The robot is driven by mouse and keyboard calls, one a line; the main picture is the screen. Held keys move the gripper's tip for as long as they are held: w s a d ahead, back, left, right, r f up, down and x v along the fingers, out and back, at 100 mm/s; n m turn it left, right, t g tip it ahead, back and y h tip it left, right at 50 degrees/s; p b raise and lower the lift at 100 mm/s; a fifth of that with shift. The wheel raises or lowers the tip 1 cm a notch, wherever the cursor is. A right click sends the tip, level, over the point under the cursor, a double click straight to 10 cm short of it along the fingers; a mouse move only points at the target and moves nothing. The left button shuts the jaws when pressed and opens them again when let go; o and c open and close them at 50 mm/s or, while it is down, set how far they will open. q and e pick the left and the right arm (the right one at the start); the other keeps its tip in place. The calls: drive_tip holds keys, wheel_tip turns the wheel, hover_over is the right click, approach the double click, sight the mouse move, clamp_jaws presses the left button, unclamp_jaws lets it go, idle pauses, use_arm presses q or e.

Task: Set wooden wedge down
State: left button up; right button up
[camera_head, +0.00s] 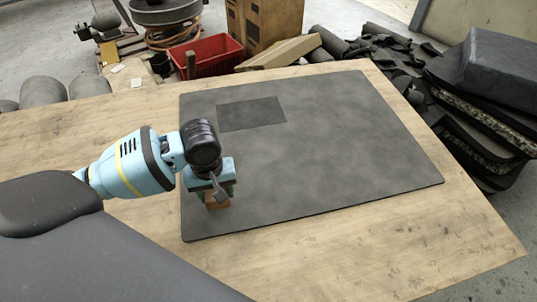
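My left gripper (217,196) comes in from the left and points down over the near-left part of the dark grey sheet (340,150). The upper part of the wedge is hidden by the fingers. I cannot tell whether the wedge touches the sheet or is just above it. My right gripper is not in view.
The sheet lies flat on a wooden table (380,250), with a darker rectangle (251,114) on its far-left part. A red crate (205,56), a pale wooden piece (278,52) and grey rolls (45,91) are behind the table. Folded dark sheets (490,100) are stacked at right. Most of the sheet is clear.

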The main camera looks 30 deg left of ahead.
use_arm(q)
drive_tip(key=b, duration=0.3)
hover_over(254, 177)
drive_tip(key=s, duration=0.1)
drive_tip(key=shift+a+f, duration=0.1)
drive_tip(key=shift+f, duration=0.6)
drive_tip(key=shift+w, duration=0.5)
drive_tip(key=shift+f+b, duration=0.45)
drive_tip(key=shift+f, duration=1.3)
drive_tip(key=o, duration=1)
drive_tip(key=shift+f, duration=0.1)
